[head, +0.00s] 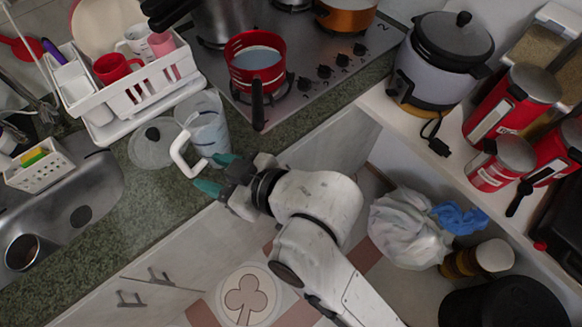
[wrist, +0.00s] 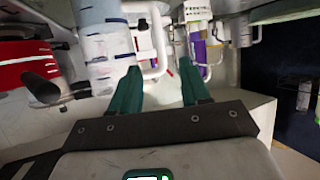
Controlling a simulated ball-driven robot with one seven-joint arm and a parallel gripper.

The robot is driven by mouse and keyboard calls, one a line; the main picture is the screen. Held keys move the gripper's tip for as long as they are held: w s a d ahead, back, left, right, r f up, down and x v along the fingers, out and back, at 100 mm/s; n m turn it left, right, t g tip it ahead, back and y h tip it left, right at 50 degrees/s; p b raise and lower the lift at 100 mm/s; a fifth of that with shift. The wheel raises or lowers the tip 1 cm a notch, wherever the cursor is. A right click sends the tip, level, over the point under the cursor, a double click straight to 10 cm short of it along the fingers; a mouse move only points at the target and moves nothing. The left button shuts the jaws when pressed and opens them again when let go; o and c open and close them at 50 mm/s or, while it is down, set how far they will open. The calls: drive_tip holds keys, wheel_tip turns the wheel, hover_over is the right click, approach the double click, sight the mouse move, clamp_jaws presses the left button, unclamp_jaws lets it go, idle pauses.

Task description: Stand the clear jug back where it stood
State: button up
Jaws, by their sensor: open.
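The clear jug (head: 208,128) stands on the green counter near its front edge, its white handle (head: 181,154) toward the lower left. My gripper (head: 214,173) is open, with teal fingertips at the counter edge just below the jug. The fingertips are close to the handle's lower end; I cannot tell whether they touch it. In the wrist view, the jug (wrist: 106,45) is at the upper left, and its handle shows beyond the open gripper (wrist: 160,82). Nothing is held between the fingers.
A clear lid (head: 145,153) with a dark knob lies left of the jug. A white dish rack (head: 135,98) with cups stands behind. A red pan (head: 257,78) on the stove (head: 300,60) has its handle pointing toward my arm. The sink (head: 70,195) is left.

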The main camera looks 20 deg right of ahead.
drive_tip(key=shift+f, duration=0.1)
drive_tip(key=s+d+f+m+g+h, duration=0.3)
drive_tip(key=s+d+f+m+h, duration=0.15)
drive_tip(key=d+f, duration=0.8)
drive_tip(key=s+d+f+m+g+h, duration=0.2)
drive_tip(key=s+d+f+g, duration=0.1)
drive_tip(key=s+d, duration=0.4)
drive_tip(key=s+d+f+m+g+h, duration=0.2)
drive_tip(key=s+d+f+g, duration=0.1)
drive_tip(key=s+d, duration=0.5)
drive_tip(key=shift+s+d+f, duration=0.15)
drive_tip(key=shift+s+f, duration=0.1)
drive_tip(key=shift+s, duration=0.1)
